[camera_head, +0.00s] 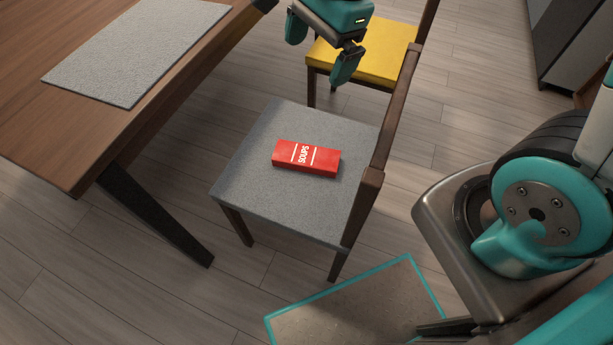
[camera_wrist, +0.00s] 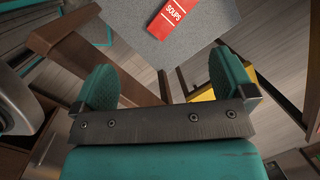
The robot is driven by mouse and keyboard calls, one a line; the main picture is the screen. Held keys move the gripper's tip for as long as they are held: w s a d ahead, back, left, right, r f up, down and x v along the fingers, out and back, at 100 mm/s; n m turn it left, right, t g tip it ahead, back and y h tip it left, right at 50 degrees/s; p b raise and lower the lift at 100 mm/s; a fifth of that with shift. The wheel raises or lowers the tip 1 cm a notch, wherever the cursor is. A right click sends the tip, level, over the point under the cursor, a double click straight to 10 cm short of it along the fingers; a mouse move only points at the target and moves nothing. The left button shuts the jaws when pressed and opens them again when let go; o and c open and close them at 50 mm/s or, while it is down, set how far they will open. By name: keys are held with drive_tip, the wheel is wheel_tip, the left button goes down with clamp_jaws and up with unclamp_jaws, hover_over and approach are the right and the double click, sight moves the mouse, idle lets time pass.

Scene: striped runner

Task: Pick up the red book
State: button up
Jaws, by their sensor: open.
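The red book (camera_head: 307,158), with "SOUPS" in white on it, lies flat on the grey seat (camera_head: 250,190) of a wooden chair. In the wrist view the book (camera_wrist: 173,28) shows at the top, beyond my fingertips, on the grey seat (camera_wrist: 215,22). My gripper (camera_head: 320,48) is open and empty, above and behind the book in the head view, near the yellow chair. In the wrist view its two teal fingers (camera_wrist: 165,85) stand wide apart, with nothing between them. Nothing hides the book in the head view.
A wooden table (camera_head: 60,130) with a grey mat (camera_head: 135,50) stands at the left. The grey chair's wooden backrest (camera_head: 385,130) rises right of the book. A yellow-seated chair (camera_head: 375,62) stands behind. A dark cabinet (camera_head: 575,40) is at the upper right.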

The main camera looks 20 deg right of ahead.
drive_tip(key=w+d+f+m+h+b, duration=0.1)
drive_tip(key=w+f+m+b, duration=0.35)
drive_tip(key=f, duration=0.65)
drive_tip(key=w+d+f+m+b, duration=0.1)
drive_tip(key=d+f+m+b, duration=0.1)
drive_tip(key=f+m+b, duration=0.55)
drive_tip(key=n+b, duration=0.1)
drive_tip(key=b, duration=0.5)
approach(306, 154)
drive_tip(key=f, duration=0.3)
drive_tip(key=a+f, duration=0.1)
drive_tip(key=f, duration=0.1)
drive_tip(key=shift+s+f, duration=0.1)
drive_tip(key=shift+f, duration=0.05)
drive_tip(key=f+b, duration=0.2)
drive_tip(key=f, duration=0.1)
drive_tip(key=f+b, duration=0.1)
drive_tip(key=f, duration=0.1)
drive_tip(key=shift+w+a+f, duration=0.1)
drive_tip(key=shift+w, duration=0.25)
drive_tip(key=shift+c, duration=0.5)
drive_tip(key=c, duration=0.9)
drive_tip(key=shift+c, duration=0.2)
drive_tip(key=shift+r, duration=0.25)
